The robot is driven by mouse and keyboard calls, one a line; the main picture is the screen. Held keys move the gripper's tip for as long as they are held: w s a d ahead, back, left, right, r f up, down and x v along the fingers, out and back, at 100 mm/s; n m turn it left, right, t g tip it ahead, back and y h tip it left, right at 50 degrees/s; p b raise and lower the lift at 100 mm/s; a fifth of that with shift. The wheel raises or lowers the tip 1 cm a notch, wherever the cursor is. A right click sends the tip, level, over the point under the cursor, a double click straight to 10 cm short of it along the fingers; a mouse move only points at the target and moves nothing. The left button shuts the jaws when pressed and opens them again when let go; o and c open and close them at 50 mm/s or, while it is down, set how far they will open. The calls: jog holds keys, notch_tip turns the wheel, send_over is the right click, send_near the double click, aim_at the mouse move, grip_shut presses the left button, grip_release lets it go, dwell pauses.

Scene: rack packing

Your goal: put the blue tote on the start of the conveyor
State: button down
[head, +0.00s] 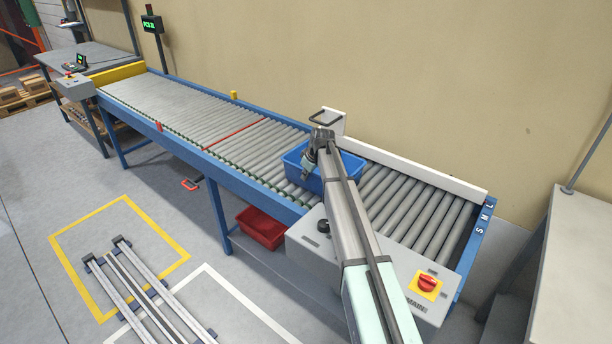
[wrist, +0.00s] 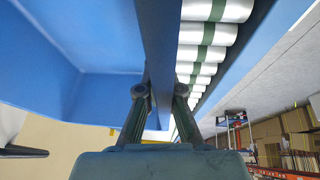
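The blue tote (head: 293,168) is at the conveyor (head: 225,125), between the red line across the rollers and the right end with the S M L letters. It looks level, partly hidden behind my arm; I cannot tell whether its base touches the rollers. My gripper (head: 309,170) is at the tote's near side. In the wrist view my gripper (wrist: 160,92) has one finger on each side of the tote's wall (wrist: 157,45), with the fingertips against it. The tote's inside looks empty where it shows.
A grey control box (head: 320,265) with a red switch stands at the conveyor's near side. A white guard rail (head: 420,172) and a wall bracket (head: 329,120) are behind. A red bin (head: 262,227) sits below. The rollers left of the tote are clear.

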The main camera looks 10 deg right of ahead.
jog(key=c, duration=1.3)
grip_release()
jog(key=shift+f, duration=0.1)
jog(key=b+v, duration=0.1)
jog(key=v, duration=1.1)
